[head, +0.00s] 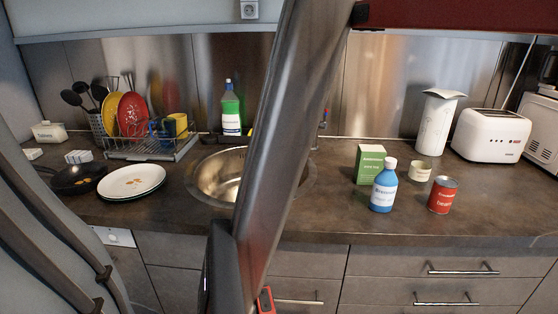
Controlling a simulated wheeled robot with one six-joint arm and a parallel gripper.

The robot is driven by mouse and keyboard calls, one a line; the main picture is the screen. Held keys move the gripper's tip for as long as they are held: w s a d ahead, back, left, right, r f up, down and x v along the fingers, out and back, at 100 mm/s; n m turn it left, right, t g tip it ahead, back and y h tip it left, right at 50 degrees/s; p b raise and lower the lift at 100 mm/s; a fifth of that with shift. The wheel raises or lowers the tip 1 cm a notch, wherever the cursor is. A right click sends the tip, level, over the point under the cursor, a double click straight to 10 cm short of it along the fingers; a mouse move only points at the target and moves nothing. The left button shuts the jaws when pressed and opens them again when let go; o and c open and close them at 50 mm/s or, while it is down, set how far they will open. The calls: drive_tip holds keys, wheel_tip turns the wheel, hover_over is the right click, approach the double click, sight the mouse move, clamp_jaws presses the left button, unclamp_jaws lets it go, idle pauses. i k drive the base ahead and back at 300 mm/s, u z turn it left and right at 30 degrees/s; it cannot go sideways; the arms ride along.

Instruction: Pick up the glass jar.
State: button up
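I cannot make out a clear glass jar for certain. A small pale jar-like container (420,171) with a label stands on the right part of the counter, and I cannot tell if it is glass. It is behind and between a blue bottle with a white cap (384,187) and a red can (442,195). A green box (369,164) stands to its left. My arm crosses the middle of the head view and hides part of the sink and counter. My gripper's fingers are not in view.
A tall white canister (436,125) and a white toaster (490,134) stand behind on the right. The sink (214,178), dish rack (150,148), plates (131,181) and a dark pan (77,180) are on the left. The counter front right of my arm (330,222) is clear.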

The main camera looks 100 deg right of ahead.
sight(420, 170)
drive_tip(key=i, duration=0.8)
drive_tip(key=u, duration=5.25)
drive_tip(key=i, duration=1.9)
drive_tip(key=u, duration=0.2)
